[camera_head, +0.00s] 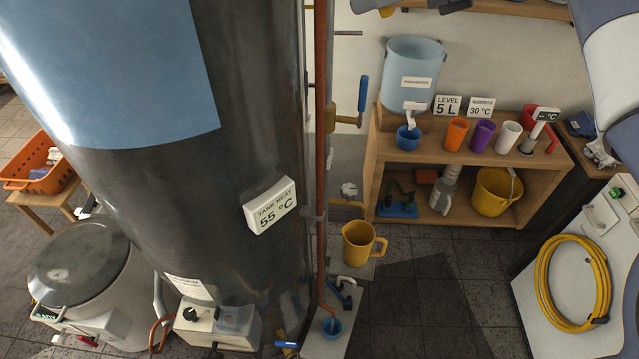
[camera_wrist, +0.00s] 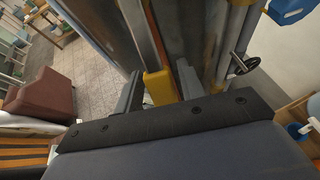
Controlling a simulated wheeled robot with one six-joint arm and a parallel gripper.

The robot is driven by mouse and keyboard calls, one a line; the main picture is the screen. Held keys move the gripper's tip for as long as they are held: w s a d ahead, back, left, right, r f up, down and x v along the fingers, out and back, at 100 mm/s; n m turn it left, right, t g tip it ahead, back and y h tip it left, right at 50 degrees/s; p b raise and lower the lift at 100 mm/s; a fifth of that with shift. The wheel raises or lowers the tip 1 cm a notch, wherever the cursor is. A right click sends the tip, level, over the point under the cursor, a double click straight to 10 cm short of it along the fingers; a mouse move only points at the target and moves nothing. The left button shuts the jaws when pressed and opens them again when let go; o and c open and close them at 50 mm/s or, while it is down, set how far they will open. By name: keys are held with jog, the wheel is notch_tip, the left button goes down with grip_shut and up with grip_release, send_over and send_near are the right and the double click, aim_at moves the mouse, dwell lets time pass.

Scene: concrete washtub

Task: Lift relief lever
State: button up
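A blue-handled lever (camera_head: 363,93) stands upright on a brass fitting (camera_head: 346,119) beside the copper pipe (camera_head: 321,150) at the tank's right side. I cannot tell for sure that it is the relief lever. In the wrist view my gripper (camera_wrist: 158,88) has its two dark fingers apart. A yellow piece (camera_wrist: 160,86) shows between them, with a long orange-brown pipe (camera_wrist: 153,40) beyond it. I cannot tell whether the fingers touch the yellow piece. My gripper's fingers are not seen in the head view.
The large dark tank (camera_head: 255,120) carries a "TANK HEAT 55 °C" box (camera_head: 270,205). A wooden shelf (camera_head: 380,150) with cups and a blue bucket (camera_head: 412,65) is at right. A black handwheel (camera_wrist: 243,65) shows right of my fingers.

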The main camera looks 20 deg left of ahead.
jog(key=shift+o, duration=0.7)
jog(key=p+v, duration=0.2)
jog(key=v, duration=0.5)
jog(key=shift+p, duration=0.3)
jog(key=shift+a+f, duration=0.1)
jog(key=b+x, duration=0.2)
jog(key=x, duration=0.4)
jog(key=shift+a+f, duration=0.1)
jog(key=shift+a+f+b, duration=0.15)
jog(key=shift+a+b, duration=0.15)
jog(key=shift+b, duration=0.05)
